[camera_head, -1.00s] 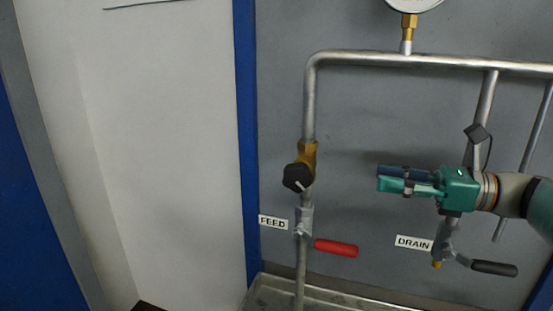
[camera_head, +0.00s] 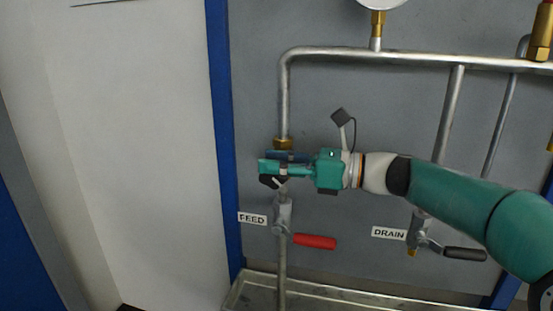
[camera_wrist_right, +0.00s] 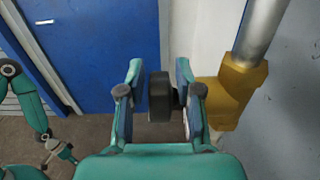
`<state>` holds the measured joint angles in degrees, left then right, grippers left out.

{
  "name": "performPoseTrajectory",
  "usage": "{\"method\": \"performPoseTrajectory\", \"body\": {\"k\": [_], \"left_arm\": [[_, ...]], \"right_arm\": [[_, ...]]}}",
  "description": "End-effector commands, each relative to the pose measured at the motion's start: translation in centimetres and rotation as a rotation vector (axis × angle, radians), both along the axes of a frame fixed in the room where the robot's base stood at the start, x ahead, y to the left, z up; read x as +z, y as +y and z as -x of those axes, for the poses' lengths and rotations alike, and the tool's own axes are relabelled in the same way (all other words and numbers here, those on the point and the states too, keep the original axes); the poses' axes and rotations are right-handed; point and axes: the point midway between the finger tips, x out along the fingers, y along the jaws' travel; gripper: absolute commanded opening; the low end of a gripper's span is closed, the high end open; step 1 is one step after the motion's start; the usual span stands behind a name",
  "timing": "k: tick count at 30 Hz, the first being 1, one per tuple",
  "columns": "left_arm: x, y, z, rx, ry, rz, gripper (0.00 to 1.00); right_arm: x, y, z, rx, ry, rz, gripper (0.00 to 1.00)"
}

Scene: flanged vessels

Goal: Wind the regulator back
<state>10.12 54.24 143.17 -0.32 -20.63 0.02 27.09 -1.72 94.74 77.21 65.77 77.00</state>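The regulator is a brass body (camera_head: 283,143) on the feed pipe with a black knob (camera_head: 268,181), mostly hidden behind my right gripper (camera_head: 268,167) in the head view. In the right wrist view the black knob (camera_wrist_right: 160,97) sits between the two fingers of my right gripper (camera_wrist_right: 158,75), with a gap on either side. The fingers are open around it. The brass body (camera_wrist_right: 240,90) is to the right of the fingers. My left gripper (camera_wrist_right: 60,152) seems to show small at the lower left of the wrist view; its opening is unclear.
Below the regulator is the FEED valve with a red lever (camera_head: 315,241). The DRAIN valve with a black lever (camera_head: 464,254) is further right. A gauge (camera_head: 380,3) stands above the top pipe (camera_head: 410,58). A metal tray (camera_head: 240,291) runs along the bottom.

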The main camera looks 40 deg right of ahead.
Motion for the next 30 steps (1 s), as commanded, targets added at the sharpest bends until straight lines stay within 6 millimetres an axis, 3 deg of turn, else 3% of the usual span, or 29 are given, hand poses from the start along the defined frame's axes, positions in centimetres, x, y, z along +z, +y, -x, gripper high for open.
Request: {"method": "performPoseTrajectory", "body": {"k": [11, 18, 19, 20, 22, 30], "left_arm": [[0.0, 0.0, 0.0, 0.0, 0.0, 0.0, 0.4], [0.0, 0.0, 0.0, 0.0, 0.0, 0.0, 0.4], [0.0, 0.0, 0.0, 0.0, 0.0, 0.0, 0.4], [0.0, -0.2, 0.1, -0.008, 0.0, 0.001, 0.4], [0.1, 0.0, 0.0, 0.0, 0.0, 0.0, 0.4], [0.2, 0.0, 0.0, 0.0, 0.0, 0.0, 0.4]], "right_arm": [[0.0, 0.4, -0.5, 0.001, -0.001, -0.001, 0.34], [0.0, 0.4, -0.5, 0.001, -0.001, -0.001, 0.0], [0.0, 0.4, -0.5, 0.0, -0.001, -0.001, 0.0], [-0.1, -1.3, -0.5, -0.011, 0.001, 0.001, 0.0], [0.1, -0.2, -0.4, -0.005, 0.0, 0.0, 0.0], [0.1, 0.3, -0.5, -0.005, 0.002, 0.002, 0.0]]}}
